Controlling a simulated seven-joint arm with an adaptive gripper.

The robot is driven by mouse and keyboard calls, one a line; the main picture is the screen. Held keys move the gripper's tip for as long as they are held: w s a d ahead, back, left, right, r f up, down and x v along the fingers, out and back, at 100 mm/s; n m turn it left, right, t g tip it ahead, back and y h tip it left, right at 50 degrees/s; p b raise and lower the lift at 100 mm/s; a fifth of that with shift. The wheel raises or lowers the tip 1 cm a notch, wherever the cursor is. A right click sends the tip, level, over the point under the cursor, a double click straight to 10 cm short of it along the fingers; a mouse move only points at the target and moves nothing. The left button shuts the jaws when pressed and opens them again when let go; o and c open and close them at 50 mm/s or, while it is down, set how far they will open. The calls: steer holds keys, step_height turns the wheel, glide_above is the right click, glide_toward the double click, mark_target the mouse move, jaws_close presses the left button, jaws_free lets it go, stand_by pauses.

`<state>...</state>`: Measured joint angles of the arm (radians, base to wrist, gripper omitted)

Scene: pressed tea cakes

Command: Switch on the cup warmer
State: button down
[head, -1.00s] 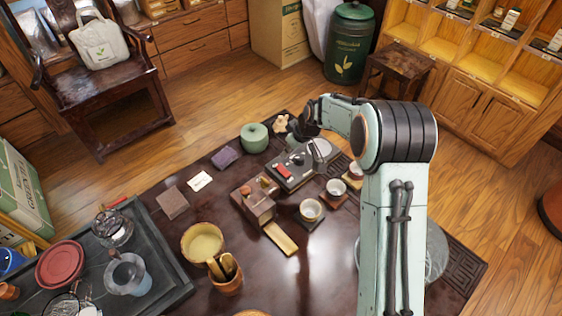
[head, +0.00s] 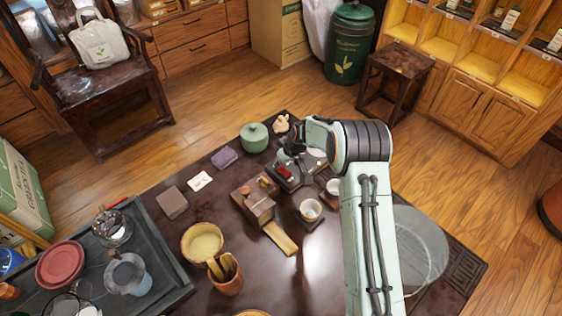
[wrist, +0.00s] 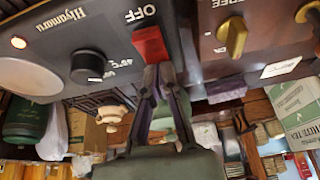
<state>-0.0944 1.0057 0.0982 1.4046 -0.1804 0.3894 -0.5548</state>
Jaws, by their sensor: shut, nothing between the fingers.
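The cup warmer (head: 284,182) is a dark box on the table with a red rocker switch (head: 284,172). In the wrist view the red switch (wrist: 150,45) is beside the word OFF.
A wooden box (head: 258,206) with a yellow knob (wrist: 232,37) stands close beside the warmer. Cups (head: 310,209) stand at its front right. A purple block (head: 224,157) lies to the left.

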steer(key=shift+s+d, duration=0.1)
steer(key=shift+s, duration=0.05)
steer(key=shift+s+d+r, duration=0.15)
steer(key=shift+s+d, duration=0.3)
stand_by(0.4)
step_height(320, 180, up, 14)
steer(key=s+d, duration=0.1)
stand_by(0.4)
steer(key=shift+d, duration=0.1)
step_height(320, 180, up, 10)
steer(key=t, duration=0.2)
glide_above(288, 173)
steer(key=d, duration=0.1)
steer(key=s+d+r+h, duration=0.1)
steer(key=s+d+r, duration=0.2)
steer(key=s+r, duration=0.45)
steer(key=s+d+f+m+g, duration=0.2)
steer(key=s+f, duration=0.1)
steer(key=s, duration=0.6)
steer(key=s+d+f+m+g+h, duration=0.1)
steer(key=s+d+f+m, duration=0.1)
steer(key=s, duration=0.8)
steer(key=s+d+f+m+g, duration=0.2)
steer(key=s+f, duration=0.4)
steer(key=s, duration=0.4)
steer(key=shift+m+g+h, duration=0.3)
steer(key=shift+m, duration=0.6)
